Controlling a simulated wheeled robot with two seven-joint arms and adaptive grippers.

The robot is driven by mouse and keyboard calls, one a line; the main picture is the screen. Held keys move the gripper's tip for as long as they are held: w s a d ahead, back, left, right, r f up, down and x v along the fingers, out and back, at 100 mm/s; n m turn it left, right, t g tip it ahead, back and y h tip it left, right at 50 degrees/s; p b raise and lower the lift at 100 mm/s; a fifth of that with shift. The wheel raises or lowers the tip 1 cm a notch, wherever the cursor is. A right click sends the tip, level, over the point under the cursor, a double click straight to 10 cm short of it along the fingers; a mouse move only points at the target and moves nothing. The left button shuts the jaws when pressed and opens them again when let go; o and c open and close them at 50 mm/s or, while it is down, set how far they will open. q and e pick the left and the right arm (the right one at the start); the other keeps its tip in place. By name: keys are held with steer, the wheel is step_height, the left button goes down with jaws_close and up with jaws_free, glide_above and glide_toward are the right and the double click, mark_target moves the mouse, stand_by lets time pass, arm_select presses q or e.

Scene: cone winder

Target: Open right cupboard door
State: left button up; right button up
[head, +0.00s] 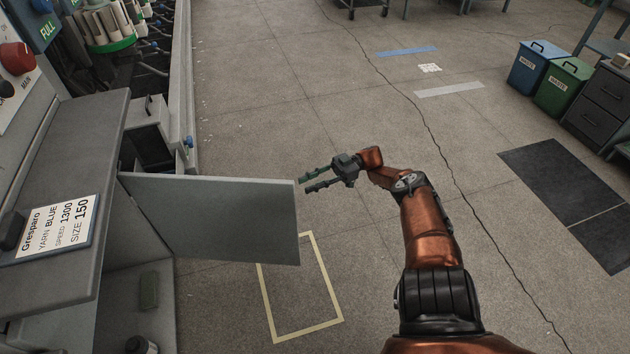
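The right cupboard door (215,222) is a flat grey panel. It stands swung open, sticking out to the right from the grey machine cabinet at the left. My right gripper (303,185) is just right of the door's free edge, near its upper corner. Its two fingers point left and are parted, with nothing between them. I cannot tell whether the fingertips touch the door edge. The open cupboard interior (120,310) shows below the worktop, partly hidden by it. My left gripper is out of view.
A sign card (50,230) lies on the grey worktop. A small dark box (148,290) sits inside the cupboard. A yellow floor outline (327,285) lies beside the door. Blue (533,68) and green (560,88) waste bins stand far right. Floor around the arm is clear.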

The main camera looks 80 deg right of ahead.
steer(key=shift+v, duration=1.15)
steer(key=shift+c, duration=0.3)
